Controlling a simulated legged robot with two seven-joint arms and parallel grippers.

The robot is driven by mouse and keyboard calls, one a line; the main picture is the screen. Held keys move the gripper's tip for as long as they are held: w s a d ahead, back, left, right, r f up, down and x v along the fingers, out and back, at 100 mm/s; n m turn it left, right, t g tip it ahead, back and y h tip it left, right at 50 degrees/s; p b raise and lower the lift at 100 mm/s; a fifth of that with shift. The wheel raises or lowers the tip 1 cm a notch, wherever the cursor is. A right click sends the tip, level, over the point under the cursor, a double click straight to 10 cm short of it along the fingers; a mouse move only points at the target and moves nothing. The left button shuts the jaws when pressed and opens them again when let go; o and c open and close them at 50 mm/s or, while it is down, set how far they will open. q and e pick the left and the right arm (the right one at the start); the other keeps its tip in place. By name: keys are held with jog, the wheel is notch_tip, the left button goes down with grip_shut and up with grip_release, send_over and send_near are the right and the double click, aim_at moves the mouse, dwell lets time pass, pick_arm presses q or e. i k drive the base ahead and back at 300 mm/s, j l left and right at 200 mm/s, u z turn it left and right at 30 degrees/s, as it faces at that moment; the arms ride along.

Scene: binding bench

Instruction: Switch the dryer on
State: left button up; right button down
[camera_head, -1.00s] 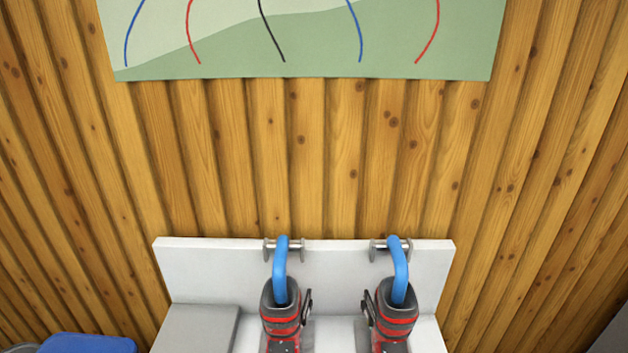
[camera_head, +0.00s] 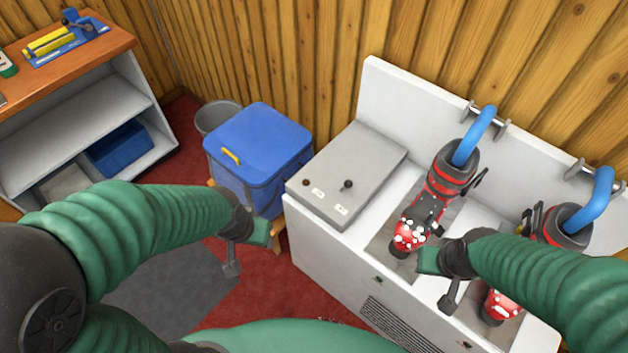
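The dryer (camera_head: 340,243) is a white cabinet against the wood wall at the right. A grey control box (camera_head: 372,157) sits on its left end, with a small black switch lever (camera_head: 348,184), a dark red lamp (camera_head: 306,183) that looks unlit, and two small labels too small to read. Two red and black boots (camera_head: 455,168) (camera_head: 567,222) hang on blue tubes (camera_head: 480,130) (camera_head: 601,192). My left gripper (camera_head: 246,252) is open and empty, left of and in front of the control box. My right gripper (camera_head: 437,282) is open and empty in front of the boots, partly covering the right boot.
A blue box (camera_head: 258,145) on a wooden stand is left of the dryer, with a grey bin (camera_head: 217,118) behind it. A wood-topped shelf (camera_head: 75,125) stands at the far left. Red carpet (camera_head: 285,292) and a grey mat (camera_head: 170,285) cover the floor.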

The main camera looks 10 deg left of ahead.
aim_at(348, 183)
jog(key=i+j+z, duration=0.15)
jog(key=z, duration=0.35)
jog(key=j+z, duration=0.3)
jog(key=z, duration=0.15)
jog(key=i+j+z, duration=0.1)
jog(key=j+z, duration=0.15)
jog(key=z, duration=0.25)
